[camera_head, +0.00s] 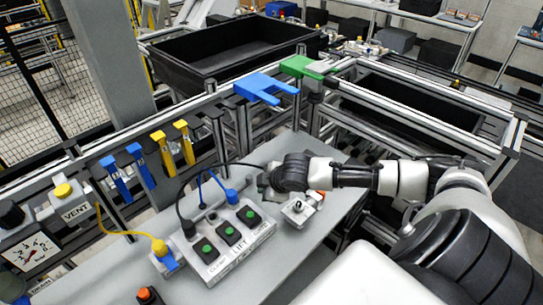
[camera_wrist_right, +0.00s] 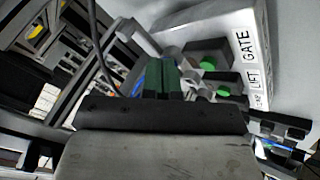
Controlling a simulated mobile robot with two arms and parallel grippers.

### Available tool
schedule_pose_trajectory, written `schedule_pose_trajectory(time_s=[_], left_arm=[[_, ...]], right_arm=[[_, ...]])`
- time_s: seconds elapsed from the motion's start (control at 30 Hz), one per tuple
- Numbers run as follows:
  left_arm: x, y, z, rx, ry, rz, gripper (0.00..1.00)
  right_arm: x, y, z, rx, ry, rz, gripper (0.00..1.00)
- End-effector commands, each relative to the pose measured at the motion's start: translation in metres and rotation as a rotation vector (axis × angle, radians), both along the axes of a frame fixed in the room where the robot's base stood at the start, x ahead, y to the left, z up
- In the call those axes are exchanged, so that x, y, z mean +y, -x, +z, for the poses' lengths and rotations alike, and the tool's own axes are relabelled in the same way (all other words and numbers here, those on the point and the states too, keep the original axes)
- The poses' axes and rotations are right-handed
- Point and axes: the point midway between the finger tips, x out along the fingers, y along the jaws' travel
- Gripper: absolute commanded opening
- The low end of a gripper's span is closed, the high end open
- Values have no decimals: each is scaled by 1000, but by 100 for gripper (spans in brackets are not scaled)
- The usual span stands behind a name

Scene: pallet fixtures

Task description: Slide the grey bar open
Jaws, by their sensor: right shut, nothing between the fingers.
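My right gripper (camera_head: 265,182) reaches in from the right over the grey worktop, just behind the white control box (camera_head: 232,240). Its green-tipped fingers (camera_wrist_right: 160,78) are together and empty in the right wrist view. The control box has several green buttons on black blocks, with LIFT and GATE labels that also read in the wrist view (camera_wrist_right: 250,60). I cannot clearly pick out the grey bar; a light grey piece (camera_head: 322,66) lies beside the green bracket (camera_head: 298,66) on the frame at the back. My left gripper is not in view.
A small box with a knob (camera_head: 298,208) stands right of the control box. Blue (camera_head: 265,88) and yellow brackets (camera_head: 184,142) sit along the rail. Black, blue and yellow cables cross the worktop (camera_head: 300,250). A VENT panel (camera_head: 75,213) is at left. A black bin (camera_head: 235,50) stands behind.

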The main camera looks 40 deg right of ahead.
Motion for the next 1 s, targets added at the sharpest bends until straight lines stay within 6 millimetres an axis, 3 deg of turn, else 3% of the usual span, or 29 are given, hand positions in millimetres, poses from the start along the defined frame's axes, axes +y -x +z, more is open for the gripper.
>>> schedule_pose_trajectory(time_s=[0.27,0.6,1.0], left_arm=[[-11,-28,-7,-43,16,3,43],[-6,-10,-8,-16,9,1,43],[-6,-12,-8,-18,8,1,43]], right_arm=[[-3,21,27,0,2,1,0],[-3,23,31,0,0,0,0],[-3,23,31,0,0,0,0]])
